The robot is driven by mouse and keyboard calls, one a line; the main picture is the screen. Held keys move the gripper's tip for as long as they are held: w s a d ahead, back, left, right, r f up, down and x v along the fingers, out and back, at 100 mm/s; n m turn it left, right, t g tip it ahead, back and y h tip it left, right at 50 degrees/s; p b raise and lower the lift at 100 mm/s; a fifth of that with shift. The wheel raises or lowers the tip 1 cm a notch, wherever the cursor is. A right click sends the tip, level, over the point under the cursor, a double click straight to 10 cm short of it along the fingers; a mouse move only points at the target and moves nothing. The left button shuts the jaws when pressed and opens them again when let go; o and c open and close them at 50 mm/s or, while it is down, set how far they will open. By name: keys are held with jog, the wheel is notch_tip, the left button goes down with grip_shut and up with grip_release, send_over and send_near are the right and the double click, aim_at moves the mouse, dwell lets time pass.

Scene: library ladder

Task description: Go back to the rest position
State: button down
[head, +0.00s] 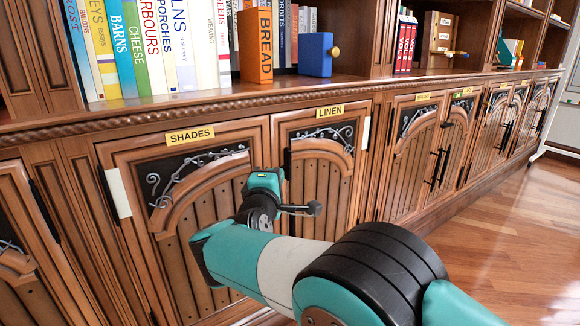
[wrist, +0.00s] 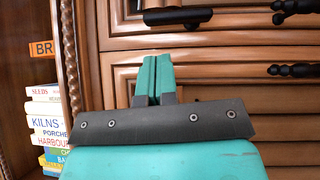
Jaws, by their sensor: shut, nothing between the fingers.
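My gripper (wrist: 153,80) shows in the wrist view with its two teal fingers together and nothing between them. In the head view the teal end of my arm (head: 265,180) is in front of the cabinet, around where the SHADES door (head: 185,215) and the LINEN door (head: 325,180) meet. The fingertips are hard to make out there. Both doors look closed. Whether the gripper touches the cabinet I cannot tell. The wrist view is turned on its side and shows brown panels with black handles (wrist: 178,15) beyond the fingers.
Above the doors, a ledge (head: 220,100) carries a row of books (head: 150,50), an orange BREAD book (head: 256,45) and a blue box (head: 316,54) with a brass knob. More cabinets (head: 425,150) run to the right. The wooden floor (head: 500,230) at right is clear.

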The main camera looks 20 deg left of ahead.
jog(key=s+d+r+m+g, duration=0.15)
jog(key=d+m+g, duration=0.3)
jog(key=d, duration=0.65)
jog(key=s+d+r+m+g, duration=0.1)
jog(key=d+r+m+g, duration=0.3)
jog(key=d, duration=0.7)
jog(key=s+d+f+m+g+y, duration=0.1)
jog(key=s+d+m+g, duration=0.3)
jog(key=s, duration=0.6)
jog(key=s+d+n+g, duration=0.1)
jog(key=s+d+g, duration=0.2)
jog(key=s+d, duration=0.55)
jog(key=s+d+f+m+g+y, duration=0.1)
jog(key=s+d+m+g, duration=0.15)
jog(key=s, duration=1.05)
notch_tip(320, 180, up, 38)
jog(key=n+p, duration=0.1)
jog(key=p, duration=3.7)
jog(key=shift+g, duration=0.3)
jog(key=shift+a, duration=0.1)
